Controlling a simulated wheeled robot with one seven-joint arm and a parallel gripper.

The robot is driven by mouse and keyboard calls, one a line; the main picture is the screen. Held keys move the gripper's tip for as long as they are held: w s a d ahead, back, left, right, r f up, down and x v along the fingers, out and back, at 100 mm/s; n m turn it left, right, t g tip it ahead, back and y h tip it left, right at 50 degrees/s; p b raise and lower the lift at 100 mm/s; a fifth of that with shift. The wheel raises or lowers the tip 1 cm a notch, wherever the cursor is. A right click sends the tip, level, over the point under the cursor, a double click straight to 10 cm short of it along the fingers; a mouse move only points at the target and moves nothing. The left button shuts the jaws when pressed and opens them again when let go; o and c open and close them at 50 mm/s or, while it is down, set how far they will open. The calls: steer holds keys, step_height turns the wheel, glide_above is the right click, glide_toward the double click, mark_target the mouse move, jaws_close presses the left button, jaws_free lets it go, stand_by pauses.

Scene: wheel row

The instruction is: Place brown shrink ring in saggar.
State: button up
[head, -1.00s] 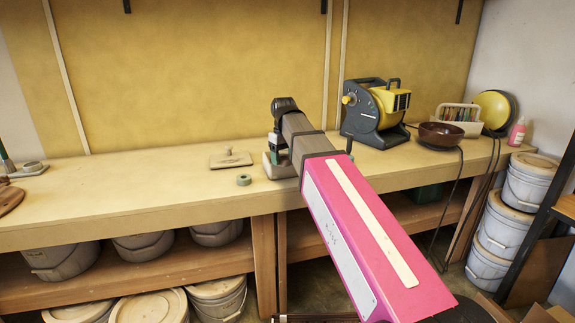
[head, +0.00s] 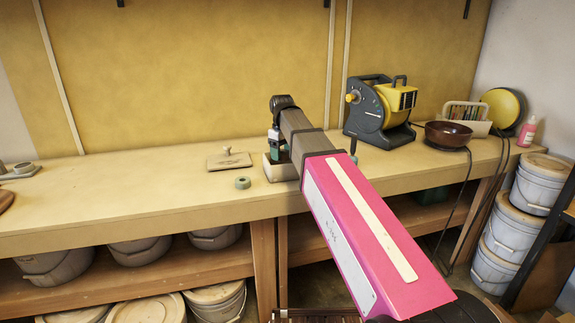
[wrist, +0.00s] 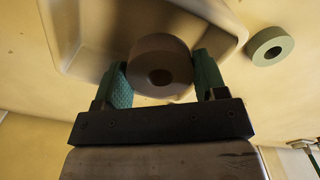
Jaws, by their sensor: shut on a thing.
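My gripper (wrist: 162,78) is shut on the brown shrink ring (wrist: 148,58), with a green finger pad on either side of it. The ring's hole faces the wrist camera. The pale saggar (wrist: 234,28) lies behind the ring in the wrist view, its hollow partly hidden by ring and gripper. In the head view the saggar (head: 279,172) stands on the bench below the end of my arm. There the gripper (head: 276,145) is partly hidden by my arm, and I cannot make out the ring. I cannot tell the gap between ring and saggar floor.
A grey-green ring (head: 242,182) lies on the bench left of the saggar. A flat board with a knob (head: 229,159) lies behind it. A yellow and black machine (head: 382,112) and a dark red bowl (head: 447,134) stand to the right. The bench's left part is mostly clear.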

steer(key=shift+w+d+f, duration=0.25)
steer(key=shift+d+f, duration=0.1)
steer(key=shift+d, duration=0.15)
steer(key=shift+w+d+f, duration=0.2)
steer(key=shift+d+f, duration=0.15)
steer(key=shift+d, duration=0.15)
steer(key=shift+f, duration=1.95)
steer(key=shift+f, duration=0.1)
steer(key=o, duration=1)
steer(key=shift+o, duration=0.2)
step_height(320, 180, up, 12)
steer(key=shift+r, duration=0.1)
